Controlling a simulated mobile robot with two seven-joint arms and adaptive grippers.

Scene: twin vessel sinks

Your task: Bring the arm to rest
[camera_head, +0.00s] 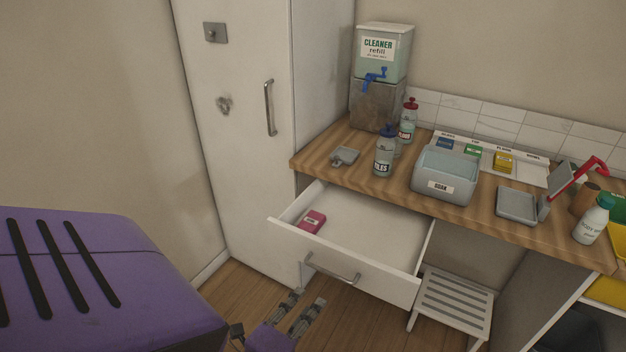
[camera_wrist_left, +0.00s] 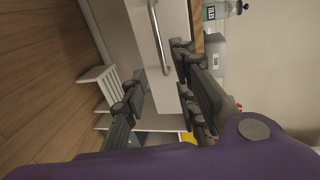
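My left gripper (camera_head: 305,305) is low in the head view, in front of the drawer and above the wood floor. In the left wrist view its two dark fingers (camera_wrist_left: 158,70) stand apart with nothing between them. The gripper is open and empty. The white drawer (camera_head: 372,230) stands pulled out under the counter, with a pink box (camera_head: 312,221) lying inside. Its metal handle (camera_head: 333,269) is close to the fingertips in the head view and also shows in the left wrist view (camera_wrist_left: 158,38). The fingers are not closed around it. My right gripper is in neither view.
The wooden counter (camera_head: 470,204) holds bottles, a grey soap box (camera_head: 445,176), trays and a cleaner dispenser (camera_head: 383,50). A tall white cabinet (camera_head: 240,140) stands left of it. A slatted stool (camera_head: 453,300) stands right of the drawer. Floor shows left of the stool.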

